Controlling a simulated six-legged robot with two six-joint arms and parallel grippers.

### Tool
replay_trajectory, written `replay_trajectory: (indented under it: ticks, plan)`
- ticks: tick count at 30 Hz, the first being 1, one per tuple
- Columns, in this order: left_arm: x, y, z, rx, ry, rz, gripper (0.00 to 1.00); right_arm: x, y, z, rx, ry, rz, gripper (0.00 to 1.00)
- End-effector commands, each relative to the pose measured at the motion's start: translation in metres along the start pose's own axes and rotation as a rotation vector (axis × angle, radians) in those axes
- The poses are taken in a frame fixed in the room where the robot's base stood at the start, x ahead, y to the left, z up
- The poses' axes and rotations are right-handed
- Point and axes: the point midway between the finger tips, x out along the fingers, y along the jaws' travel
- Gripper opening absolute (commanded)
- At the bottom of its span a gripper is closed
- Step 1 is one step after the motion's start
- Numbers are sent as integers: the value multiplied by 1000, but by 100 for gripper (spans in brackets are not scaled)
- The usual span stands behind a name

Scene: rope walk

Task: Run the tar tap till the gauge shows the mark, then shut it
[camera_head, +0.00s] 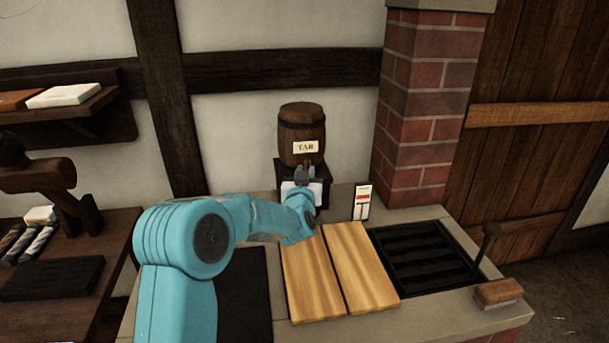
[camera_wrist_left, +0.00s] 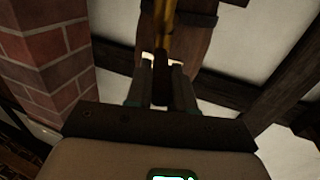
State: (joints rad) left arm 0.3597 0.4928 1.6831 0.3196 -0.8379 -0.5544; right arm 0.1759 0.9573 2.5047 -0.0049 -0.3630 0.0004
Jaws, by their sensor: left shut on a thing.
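The tar barrel (camera_head: 302,124), dark wood with a TAR label, sits on a dark stand against the wall. My left arm reaches from the lower left to its front. My left gripper (camera_head: 304,174) is at the barrel's tap and is shut on the tap handle, mostly hidden in the head view. In the left wrist view the two fingers (camera_wrist_left: 162,68) close on a dark piece below a brass-coloured part (camera_wrist_left: 163,28), with the barrel (camera_wrist_left: 197,48) behind. My right gripper is out of view.
Two pale wooden boards (camera_head: 344,268) lie on the stone counter, with a black grate (camera_head: 424,260) to their right. A brick pillar (camera_head: 427,110) stands right of the barrel. A wooden block (camera_head: 498,293) lies on the right edge. A workbench (camera_head: 107,232) is at left.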

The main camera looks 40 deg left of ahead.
Motion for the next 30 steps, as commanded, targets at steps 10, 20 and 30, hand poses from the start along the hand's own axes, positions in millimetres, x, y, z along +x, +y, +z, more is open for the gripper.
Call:
replay_trajectory:
  ticks: [10, 20, 30]
  plan:
    - [0, 0, -2, -1, 4, 0, 44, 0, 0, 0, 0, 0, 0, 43]
    - [-11, 0, 0, -1, 2, 1, 44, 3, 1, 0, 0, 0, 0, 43]
    - [-94, 1, 1, -2, 3, 2, 44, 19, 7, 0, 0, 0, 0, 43]
